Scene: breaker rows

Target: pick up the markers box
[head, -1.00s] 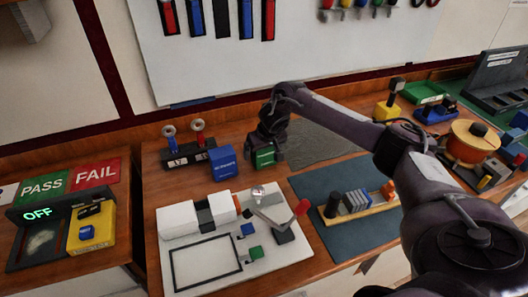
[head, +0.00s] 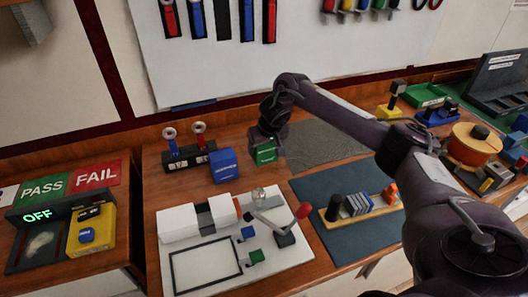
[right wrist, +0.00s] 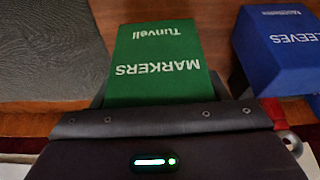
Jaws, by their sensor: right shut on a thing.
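The green markers box (head: 265,154) is at the back middle of the wooden bench, right of a blue box (head: 224,165). In the right wrist view its green face (right wrist: 160,65) reads "MARKERS Tunvell", upside down. My right gripper (head: 267,137) reaches over it from the right and is shut on it; the fingertips are mostly hidden. I cannot tell for sure whether the box is clear of the bench. My left gripper is not in view.
The blue sleeves box (right wrist: 275,48) stands close beside the markers box. A black stand with two spools (head: 188,155) is further left. A white board with fixtures (head: 205,262) lies in front, and a grey mat (head: 318,143) lies right of the box.

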